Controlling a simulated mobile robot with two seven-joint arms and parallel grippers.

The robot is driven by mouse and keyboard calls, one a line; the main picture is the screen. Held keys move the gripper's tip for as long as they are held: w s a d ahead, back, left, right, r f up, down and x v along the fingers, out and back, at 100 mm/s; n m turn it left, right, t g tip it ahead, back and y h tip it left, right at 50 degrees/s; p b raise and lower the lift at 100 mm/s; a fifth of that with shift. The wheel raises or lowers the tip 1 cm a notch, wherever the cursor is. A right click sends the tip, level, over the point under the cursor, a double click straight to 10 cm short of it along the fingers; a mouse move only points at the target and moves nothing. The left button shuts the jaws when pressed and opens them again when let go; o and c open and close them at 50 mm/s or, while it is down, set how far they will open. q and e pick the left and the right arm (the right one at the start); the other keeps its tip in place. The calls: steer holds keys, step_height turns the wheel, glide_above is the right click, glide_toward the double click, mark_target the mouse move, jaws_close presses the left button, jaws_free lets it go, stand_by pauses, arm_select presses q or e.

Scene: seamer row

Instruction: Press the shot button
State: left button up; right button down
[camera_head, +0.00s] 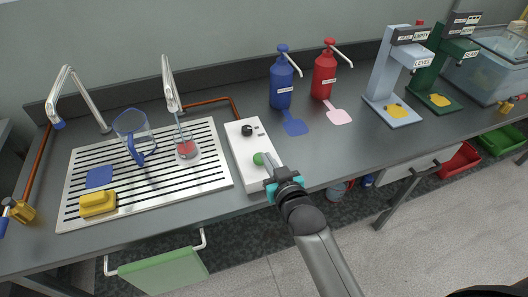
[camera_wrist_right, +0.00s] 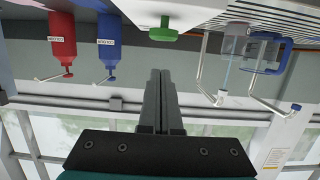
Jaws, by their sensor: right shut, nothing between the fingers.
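A white control box (camera_head: 242,140) lies on the counter beside the drain grate, with a green round button (camera_head: 258,158) near its front end and a black knob (camera_head: 247,130) farther back. My right gripper (camera_head: 267,164) reaches in from the front, its closed fingers pointing at the green button. In the right wrist view, the green button (camera_wrist_right: 163,32) stands out from the white box just beyond the shut, empty fingertips (camera_wrist_right: 159,72); I cannot tell whether they touch. My left gripper is not in view.
A glass (camera_head: 185,148) with red liquid stands under a tap on the slotted grate (camera_head: 215,180), near a blue-handled jug (camera_head: 130,122) and a yellow sponge (camera_head: 97,204). Blue (camera_head: 281,85) and red (camera_head: 324,75) pump bottles stand behind.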

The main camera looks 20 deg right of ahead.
steer(key=v, duration=0.6)
steer(key=shift+s+p, duration=0.25)
steer(key=shift+p, duration=0.2)
steer(key=shift+r, duration=0.1)
steer(key=s+a+f+n+g+b, duration=0.1)
steer(key=s+f+g, duration=0.3)
steer(key=f, duration=0.9)
steer(key=s+a+f+g+b, duration=0.15)
steer(key=s+f, duration=0.45)
steer(key=f, duration=0.7)
steer(key=s+d+f+g, duration=0.2)
steer(key=s+f, duration=0.3)
steer(key=s, duration=0.3)
steer(key=s+d+f+g+b, duration=0.1)
steer(key=s+d+f+g, duration=0.1)
steer(key=s+f, duration=0.4)
steer(key=s+d+f+n+g, duration=0.1)
steer(key=s+f+g, duration=0.3)
steer(key=s, duration=0.8)
step_height(320, 180, down, 2)
steer(key=shift+d+g+h, duration=0.3)
steer(key=shift+d+g, duration=0.05)
steer(key=shift+d, duration=0.15)
